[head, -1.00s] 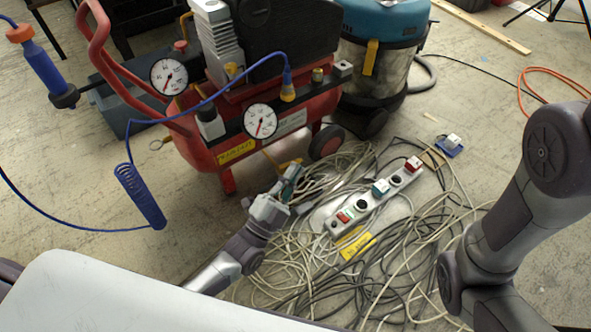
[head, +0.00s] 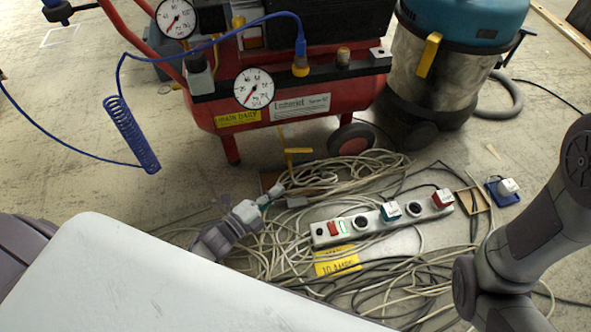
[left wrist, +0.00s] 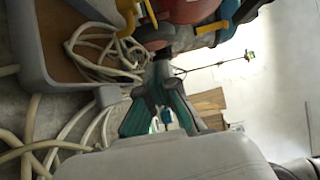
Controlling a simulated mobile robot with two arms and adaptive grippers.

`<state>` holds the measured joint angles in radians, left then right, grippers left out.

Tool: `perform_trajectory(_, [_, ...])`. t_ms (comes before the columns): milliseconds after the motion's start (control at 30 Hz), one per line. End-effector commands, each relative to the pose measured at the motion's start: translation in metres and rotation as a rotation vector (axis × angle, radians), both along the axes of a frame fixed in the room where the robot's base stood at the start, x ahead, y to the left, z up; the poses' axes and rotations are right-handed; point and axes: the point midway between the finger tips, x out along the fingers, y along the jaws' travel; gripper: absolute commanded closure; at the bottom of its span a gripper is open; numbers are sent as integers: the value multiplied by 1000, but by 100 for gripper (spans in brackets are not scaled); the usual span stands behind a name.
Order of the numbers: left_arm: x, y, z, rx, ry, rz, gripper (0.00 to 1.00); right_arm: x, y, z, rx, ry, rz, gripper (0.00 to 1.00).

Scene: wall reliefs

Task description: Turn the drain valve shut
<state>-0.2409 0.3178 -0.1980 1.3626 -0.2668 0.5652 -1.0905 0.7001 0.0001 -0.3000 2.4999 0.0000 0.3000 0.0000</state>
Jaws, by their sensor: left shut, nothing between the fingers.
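The drain valve's yellow handle (head: 297,151) shows below the red compressor tank (head: 290,108). Its bar lies roughly level across the head view. In the left wrist view a yellow bent piece (left wrist: 129,18), which looks like this handle, is at the top, left of the fingertips. My left gripper (head: 272,197) is shut and empty, low over the cables, nearer to me than the handle and apart from it. Its teal-sided fingers (left wrist: 161,68) come together in the left wrist view. My right arm shows at the right of the head view, but its gripper is out of view.
A grey power strip (head: 380,218) with plugs lies right of my left gripper among tangled cables (head: 345,168). The compressor's wheel (head: 351,139) and a blue-topped vacuum (head: 455,70) stand behind. A blue coiled hose (head: 131,133) hangs at left. Bare floor is at left.

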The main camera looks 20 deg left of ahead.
Motion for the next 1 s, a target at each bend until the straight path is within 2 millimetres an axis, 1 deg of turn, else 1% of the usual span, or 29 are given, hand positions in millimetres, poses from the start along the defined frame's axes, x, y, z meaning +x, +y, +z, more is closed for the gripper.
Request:
perform_trajectory(167, [25, -11, -2, -1, -8, -2, 100, 0, 0, -19, 0, 0, 0, 69])
perform_trajectory(500, [91, -41, -4, -4, -8, -3, 100, 0, 0, -63, 0, 0, 0, 69])
perform_trajectory(600, [106, -34, -4, 1, -7, -2, 100, 0, 0, -76, 0, -1, 0, 69])
perform_trajectory(700, [116, -30, -2, -1, -6, -2, 100, 0, 0, -83, 0, -1, 0, 69])
perform_trajectory(800, [122, -28, -1, -1, -4, -2, 100, -1, 0, -87, -1, -1, 0, 69])
perform_trajectory(1000, [126, -26, 2, -3, -3, -1, 100, -1, 0, -88, -1, -1, 0, 69])
